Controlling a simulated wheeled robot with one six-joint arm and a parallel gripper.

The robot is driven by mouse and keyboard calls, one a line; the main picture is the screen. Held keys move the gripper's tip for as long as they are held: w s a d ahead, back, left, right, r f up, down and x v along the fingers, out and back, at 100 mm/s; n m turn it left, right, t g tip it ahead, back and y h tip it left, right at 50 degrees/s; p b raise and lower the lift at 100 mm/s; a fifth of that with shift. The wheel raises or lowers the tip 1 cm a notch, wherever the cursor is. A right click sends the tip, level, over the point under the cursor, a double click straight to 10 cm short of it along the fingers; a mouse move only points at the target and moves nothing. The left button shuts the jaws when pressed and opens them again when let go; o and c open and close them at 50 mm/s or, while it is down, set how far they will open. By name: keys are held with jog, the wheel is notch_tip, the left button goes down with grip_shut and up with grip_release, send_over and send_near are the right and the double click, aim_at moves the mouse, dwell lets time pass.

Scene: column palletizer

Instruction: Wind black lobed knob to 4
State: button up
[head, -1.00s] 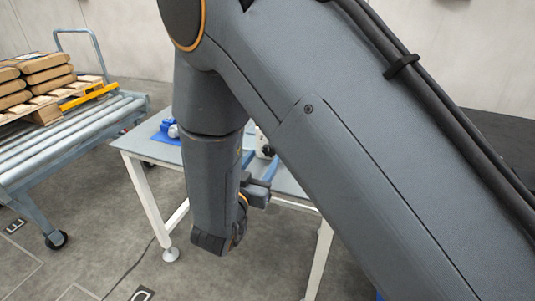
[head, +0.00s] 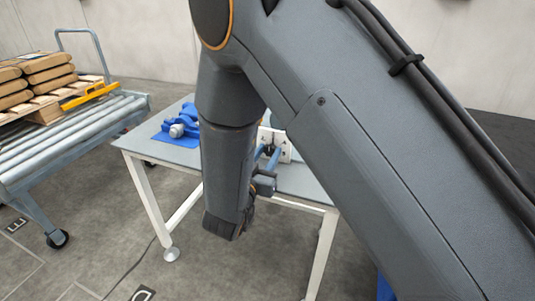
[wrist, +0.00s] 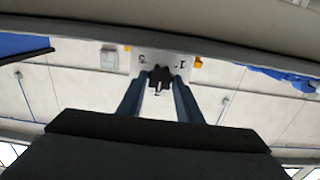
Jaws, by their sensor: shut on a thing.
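The black lobed knob (wrist: 161,76) sits on a white panel (wrist: 143,57), upright at the far side of the table in the head view (head: 283,153). Numerals show on the panel beside the knob in the wrist view, with a 2 on the left and what looks like a 1 on the right. My gripper (wrist: 160,85) has its two blue-grey fingers on either side of the knob and is shut on it. In the head view my gripper (head: 267,157) reaches to the panel. Where the knob points is too small to tell.
The panel stands on a grey table (head: 302,180) with white legs. A blue object with a grey round part (head: 178,130) lies on a blue mat (head: 168,140) left of my arm. A roller conveyor (head: 70,130) carries a pallet of brown packages (head: 45,68) further left.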

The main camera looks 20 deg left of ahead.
jog(key=m, duration=0.5)
jog(key=shift+d+m+b, duration=0.1)
jog(key=shift+m+b, duration=0.2)
jog(key=m+b, duration=0.1)
jog(key=m, duration=0.4)
jog(key=shift+d+f+m+b, duration=0.1)
jog(key=shift+m+b, duration=0.25)
jog(key=shift+m, duration=0.35)
jog(key=o, duration=1)
jog(key=shift+o, duration=0.2)
jog(key=shift+s, duration=0.15)
